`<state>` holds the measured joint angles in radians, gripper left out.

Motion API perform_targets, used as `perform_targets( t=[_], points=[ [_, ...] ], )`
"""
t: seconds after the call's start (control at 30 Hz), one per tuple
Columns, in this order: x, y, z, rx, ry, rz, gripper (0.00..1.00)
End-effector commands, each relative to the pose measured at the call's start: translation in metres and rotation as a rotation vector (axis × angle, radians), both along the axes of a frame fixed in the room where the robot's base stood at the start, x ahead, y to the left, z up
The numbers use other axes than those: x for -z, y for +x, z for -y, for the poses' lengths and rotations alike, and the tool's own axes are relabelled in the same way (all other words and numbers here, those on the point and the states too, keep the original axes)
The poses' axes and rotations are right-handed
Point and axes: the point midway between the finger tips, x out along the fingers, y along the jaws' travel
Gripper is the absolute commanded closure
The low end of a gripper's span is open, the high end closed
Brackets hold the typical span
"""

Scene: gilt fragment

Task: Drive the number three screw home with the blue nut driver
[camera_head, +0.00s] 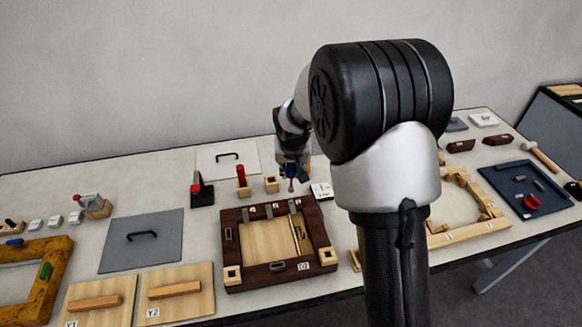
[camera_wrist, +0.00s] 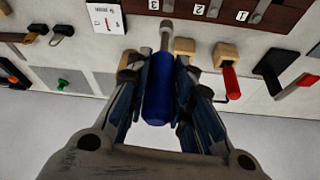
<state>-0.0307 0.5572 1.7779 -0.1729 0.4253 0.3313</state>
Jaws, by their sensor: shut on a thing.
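My gripper (camera_head: 291,170) is shut on the blue nut driver (camera_wrist: 158,90), gripping its handle between both fingers in the wrist view. The grey shaft and socket (camera_wrist: 166,36) point away from my gripper, towards the dark wooden frame (camera_wrist: 285,20). In the head view the frame (camera_head: 318,241) lies on the table, and the driver hangs above the table behind its far edge. The number 3 label (camera_wrist: 153,5) shows at the top of the wrist view, near the driver's tip. I cannot tell whether the tip touches anything. The number three screw's head is not clear.
A wooden block (camera_wrist: 184,46) stands close beside the driver, and another holds a red-handled tool (camera_wrist: 231,82). A white card (camera_head: 321,190) lies to the right of the driver. A black and red item (camera_head: 202,192) stands left. My arm hides part of the table's right side.

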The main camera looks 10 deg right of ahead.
Motion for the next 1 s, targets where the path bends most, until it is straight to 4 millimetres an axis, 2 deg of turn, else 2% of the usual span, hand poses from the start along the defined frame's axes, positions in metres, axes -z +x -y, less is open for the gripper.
perform_targets(
  t=[0.6,1.0],
  points=[
    [0.039,0.000,0.000,0.000,0.000,0.000,1.00],
    [0.045,0.000,0.000,0.000,0.000,0.001,1.00]
  ],
)
